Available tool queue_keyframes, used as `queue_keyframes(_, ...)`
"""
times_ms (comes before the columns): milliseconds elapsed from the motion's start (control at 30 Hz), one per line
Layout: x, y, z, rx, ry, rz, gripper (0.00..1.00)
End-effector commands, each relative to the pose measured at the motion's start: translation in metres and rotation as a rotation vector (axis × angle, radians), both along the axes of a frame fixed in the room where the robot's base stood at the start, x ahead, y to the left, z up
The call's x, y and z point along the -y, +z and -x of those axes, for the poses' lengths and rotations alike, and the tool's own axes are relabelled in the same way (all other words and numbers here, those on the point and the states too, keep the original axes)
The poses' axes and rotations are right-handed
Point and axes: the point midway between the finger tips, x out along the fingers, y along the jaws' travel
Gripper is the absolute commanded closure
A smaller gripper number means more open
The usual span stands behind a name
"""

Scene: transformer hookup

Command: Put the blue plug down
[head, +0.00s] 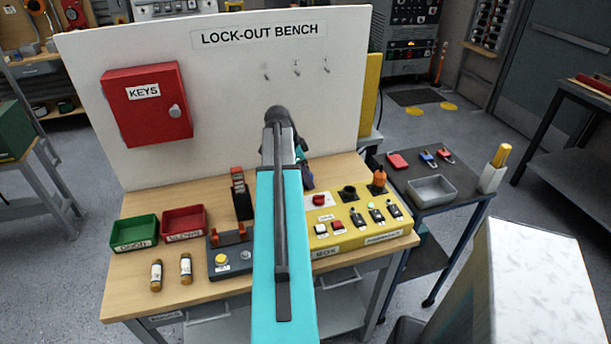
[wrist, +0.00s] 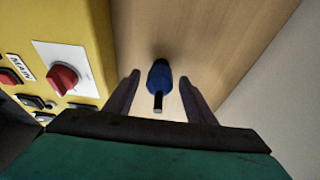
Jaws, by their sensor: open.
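The blue plug (wrist: 160,78) shows in the wrist view with its dark pin toward the camera. It is between the two fingers of my open gripper (wrist: 159,80), with a visible gap on each side. Wooden bench top is behind it; I cannot tell exactly how it touches the wood. In the head view, my teal arm reaches over the bench and hides most of the gripper and the area around the plug.
The yellow panel (head: 345,222) with a red knob (wrist: 63,78) stands close on the wrist view's left. A white back board (head: 230,80) rises behind the bench (head: 130,285). Green (head: 134,232) and red (head: 184,222) trays sit at the bench's left.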

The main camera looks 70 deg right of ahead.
Motion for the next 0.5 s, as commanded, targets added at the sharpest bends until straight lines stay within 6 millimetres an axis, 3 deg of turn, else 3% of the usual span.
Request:
queue_keyframes(267,-0.002,0.013,-0.004,0.000,0.000,0.000,0.50)
queue_keyframes(500,-0.007,0.038,-0.010,0.001,0.000,0.002,0.50)
